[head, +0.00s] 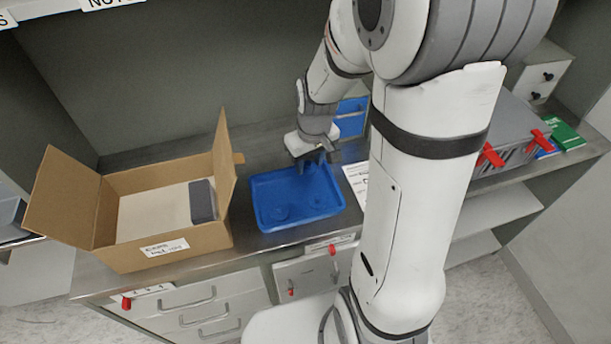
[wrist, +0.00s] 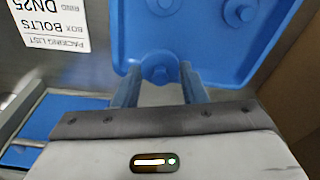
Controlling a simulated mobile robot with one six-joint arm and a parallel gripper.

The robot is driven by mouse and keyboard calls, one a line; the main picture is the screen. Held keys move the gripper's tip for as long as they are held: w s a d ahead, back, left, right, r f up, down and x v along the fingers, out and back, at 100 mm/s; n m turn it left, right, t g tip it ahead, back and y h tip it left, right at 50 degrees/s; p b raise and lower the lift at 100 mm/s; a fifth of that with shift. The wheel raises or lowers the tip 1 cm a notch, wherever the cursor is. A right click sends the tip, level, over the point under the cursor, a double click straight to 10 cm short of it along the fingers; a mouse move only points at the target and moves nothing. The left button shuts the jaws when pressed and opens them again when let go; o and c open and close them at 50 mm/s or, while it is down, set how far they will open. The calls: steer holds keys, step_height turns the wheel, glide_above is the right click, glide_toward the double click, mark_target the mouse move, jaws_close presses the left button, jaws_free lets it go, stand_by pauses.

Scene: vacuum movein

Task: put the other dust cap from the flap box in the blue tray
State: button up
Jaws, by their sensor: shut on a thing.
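The blue tray (head: 262,222) lies on the metal counter right of the open cardboard flap box (head: 185,245). The tray also shows in the wrist view (wrist: 205,58). My gripper (head: 318,166) is over the tray's back right part, pointing down. In the wrist view my gripper (wrist: 160,88) is shut on a blue round dust cap (wrist: 160,75), seen between the fingertips against the tray's edge. Its height above the tray is hard to tell. Two similar round blue shapes, one at left (wrist: 162,5) and one at right (wrist: 240,11), show in the tray.
A dark grey block (head: 202,201) stands inside the flap box at its right, and the box's flaps stand up and outward. A white printed sheet (head: 357,182) lies right of the tray. A blue bin (head: 351,117) stands behind. A grey case with red clips (head: 510,135) is at right.

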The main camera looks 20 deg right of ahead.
mark_target(310, 170)
steer(key=shift+f, duration=2.75)
steer(key=shift+f, duration=0.25)
steer(key=o, duration=0.9)
steer(key=shift+r, duration=0.1)
steer(key=shift+o, duration=0.2)
steer(key=shift+r, duration=0.15)
